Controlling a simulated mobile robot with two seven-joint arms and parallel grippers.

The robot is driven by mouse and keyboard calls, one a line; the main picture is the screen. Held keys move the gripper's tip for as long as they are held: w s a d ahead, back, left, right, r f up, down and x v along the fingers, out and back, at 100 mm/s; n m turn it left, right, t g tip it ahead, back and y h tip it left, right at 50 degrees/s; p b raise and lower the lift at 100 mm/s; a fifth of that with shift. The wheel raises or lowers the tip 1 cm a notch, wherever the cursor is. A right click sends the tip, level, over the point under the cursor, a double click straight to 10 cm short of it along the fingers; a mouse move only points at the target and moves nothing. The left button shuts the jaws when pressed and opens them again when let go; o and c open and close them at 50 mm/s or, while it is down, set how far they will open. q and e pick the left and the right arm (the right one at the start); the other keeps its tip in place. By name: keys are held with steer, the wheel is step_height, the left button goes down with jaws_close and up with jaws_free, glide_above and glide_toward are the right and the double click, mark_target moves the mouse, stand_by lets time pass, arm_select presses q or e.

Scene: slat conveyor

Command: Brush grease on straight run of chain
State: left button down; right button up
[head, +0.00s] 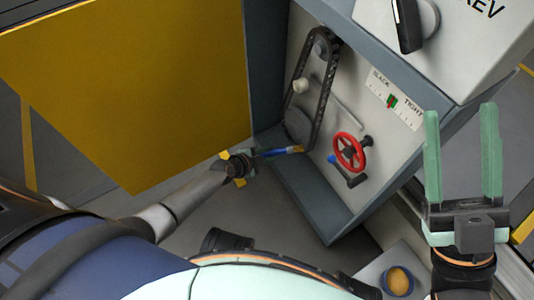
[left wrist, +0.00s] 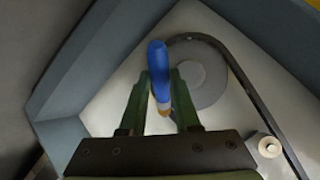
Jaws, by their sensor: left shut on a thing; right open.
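My left gripper (head: 250,158) is shut on a brush with a blue handle (head: 272,153). Its tan tip points right, close to the lower end of the chain (head: 326,92); I cannot tell whether they touch. In the left wrist view the brush (left wrist: 157,65) stands between the fingers. The dark chain (left wrist: 257,103) curves around a grey lower sprocket (left wrist: 205,78) there. In the head view the chain is a long loop inside the open cabinet, from an upper sprocket to the lower one. My right gripper (head: 461,115) is open and empty, at the right.
A blue pot of tan grease (head: 398,280) stands at the lower right. A red handwheel (head: 350,152), a blue-ended lever (head: 346,172) and a slack/tight gauge (head: 393,100) are right of the chain. A yellow panel (head: 130,85) hangs open at left.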

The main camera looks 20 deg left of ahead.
arm_select(q)
steer(key=shift+w+d, duration=0.45)
steer(key=shift+w, duration=0.05)
steer(key=shift+s+a+r+p, duration=0.1)
steer(key=shift+r+p, duration=1.5)
steer(key=shift+r, duration=0.25)
step_height(320, 180, up, 11)
steer(key=p, duration=0.9)
steer(key=shift+p, duration=0.4)
step_height(320, 180, up, 18)
steer(key=p, duration=1.7)
step_height(320, 180, down, 12)
steer(key=b, duration=1)
steer(key=shift+r, duration=0.2)
